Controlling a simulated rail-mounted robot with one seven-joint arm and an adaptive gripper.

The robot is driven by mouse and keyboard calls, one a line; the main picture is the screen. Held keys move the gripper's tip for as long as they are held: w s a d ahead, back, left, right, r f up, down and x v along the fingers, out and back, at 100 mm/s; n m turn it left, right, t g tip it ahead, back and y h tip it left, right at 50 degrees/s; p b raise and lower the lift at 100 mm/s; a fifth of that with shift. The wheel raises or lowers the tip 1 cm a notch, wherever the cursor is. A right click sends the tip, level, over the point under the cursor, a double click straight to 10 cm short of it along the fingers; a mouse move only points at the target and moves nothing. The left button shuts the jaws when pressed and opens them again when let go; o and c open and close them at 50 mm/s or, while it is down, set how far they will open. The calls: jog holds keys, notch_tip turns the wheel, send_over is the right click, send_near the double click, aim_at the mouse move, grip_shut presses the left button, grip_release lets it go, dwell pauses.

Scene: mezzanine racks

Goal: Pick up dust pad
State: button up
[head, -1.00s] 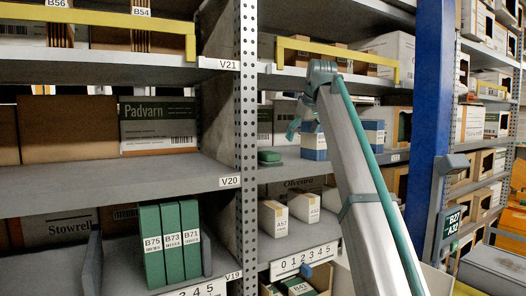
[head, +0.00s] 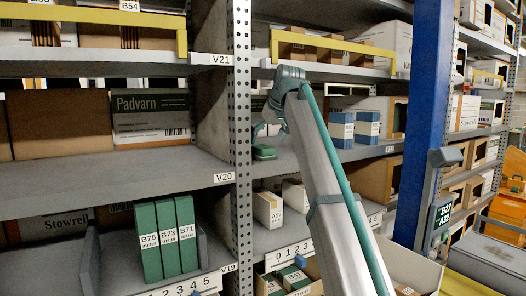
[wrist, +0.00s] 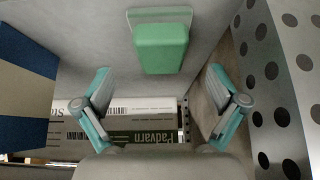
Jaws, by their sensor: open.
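The dust pad looks to be the small green block (head: 264,152) on the middle shelf, just right of the perforated upright. In the wrist view the green block (wrist: 160,48) lies at top centre against a paler green backing piece. My gripper (head: 262,128) is above the block in the head view, partly hidden by its own arm. In the wrist view my gripper (wrist: 159,74) is open, its two teal fingers apart on either side of and below the block. Nothing is between the fingers, and no contact shows.
The perforated upright (head: 239,120) stands close on the left; in the wrist view it (wrist: 282,75) is near the right finger. Blue-and-white boxes (head: 354,128) stand to the right on the same shelf. A yellow bar (head: 335,42) edges the shelf above.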

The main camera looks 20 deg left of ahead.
aim_at(263, 146)
jog(key=p+x, duration=0.1)
jog(key=x, duration=0.3)
jog(key=shift+a+f+p, duration=0.15)
jog(key=shift+p, duration=0.25)
jog(key=c, duration=1.3)
jog(key=shift+o, duration=0.2)
jog(key=shift+w+r+b, duration=0.1)
jog(key=shift+r+b, duration=0.55)
jog(key=shift+r, duration=0.25)
jog(key=shift+r+b, duration=0.65)
jog(key=shift+r, duration=0.3)
jog(key=s+d+b, duration=0.4)
jog(key=s+d, duration=0.7)
jog(key=d, duration=0.3)
jog(key=shift+s, duration=0.2)
jog(key=shift+d, duration=0.1)
